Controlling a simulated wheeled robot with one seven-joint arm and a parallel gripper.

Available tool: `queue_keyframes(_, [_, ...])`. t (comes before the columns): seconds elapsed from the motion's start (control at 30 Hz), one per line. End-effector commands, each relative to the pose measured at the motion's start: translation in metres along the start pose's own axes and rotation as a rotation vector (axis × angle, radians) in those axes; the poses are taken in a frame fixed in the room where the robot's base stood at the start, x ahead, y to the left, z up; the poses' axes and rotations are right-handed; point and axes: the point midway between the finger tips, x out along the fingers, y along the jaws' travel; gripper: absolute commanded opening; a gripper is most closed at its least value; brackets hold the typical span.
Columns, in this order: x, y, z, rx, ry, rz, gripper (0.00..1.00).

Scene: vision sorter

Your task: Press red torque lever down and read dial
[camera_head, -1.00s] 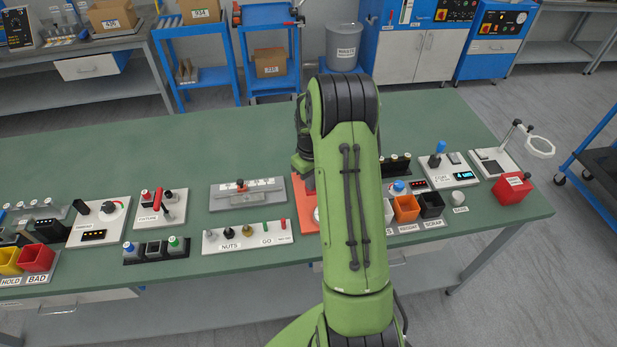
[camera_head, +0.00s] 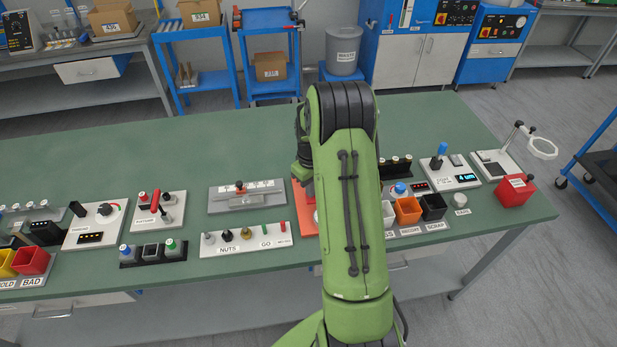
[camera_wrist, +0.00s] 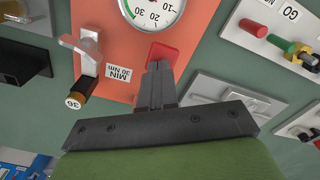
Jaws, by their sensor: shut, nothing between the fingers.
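In the wrist view an orange-red plate (camera_wrist: 112,20) carries a round white dial (camera_wrist: 150,12), cut off by the top edge. Its visible scale shows 30, 20, and 10 marks; the needle is not clear. A red square pad (camera_wrist: 165,52), perhaps the lever's end, lies below the dial. My gripper (camera_wrist: 157,66) is shut and empty, its fingertips over or against the pad's near edge; contact cannot be told. A "MIN 30 Nm" label (camera_wrist: 115,76) is beside it. In the head view the plate (camera_head: 301,207) is mostly hidden behind my arm.
A nuts and GO rack (camera_head: 247,238) and a grey slotted fixture (camera_head: 246,197) are left of the plate. Orange (camera_head: 407,209) and black bins stand right. The back of the green table (camera_head: 200,145) is clear.

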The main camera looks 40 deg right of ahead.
Motion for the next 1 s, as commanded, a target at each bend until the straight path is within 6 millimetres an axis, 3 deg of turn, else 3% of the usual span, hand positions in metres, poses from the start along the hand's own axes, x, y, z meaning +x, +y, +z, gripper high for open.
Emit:
queue_keyframes(0.23, [-0.005,0.0,0.0,0.0,0.001,0.0,0.0])
queue_keyframes(1.0, [-0.078,0.0,0.0,0.0,0.0,0.001,0.0])
